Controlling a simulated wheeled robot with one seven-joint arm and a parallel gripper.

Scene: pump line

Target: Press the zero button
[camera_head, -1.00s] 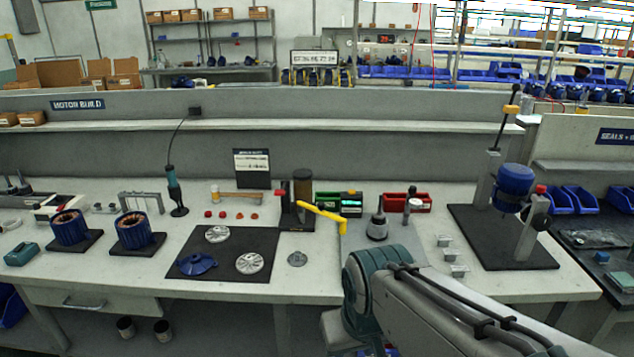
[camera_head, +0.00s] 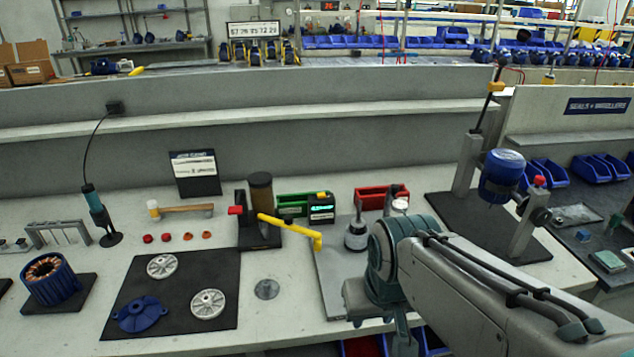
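No button marked zero can be read in the head view. A small dark box (camera_head: 321,208) with a lit green display stands at the back middle of the bench, beside a green bin. I cannot tell whether the button is on it. A red knob (camera_head: 540,181) tops a grey post on the right fixture.
A black mat (camera_head: 185,262) holds two metal discs and a blue flange. The yellow lever (camera_head: 290,230) juts toward my arm. A dark bottle-like tool (camera_head: 356,235) and a red bin (camera_head: 381,195) stand near my arm.

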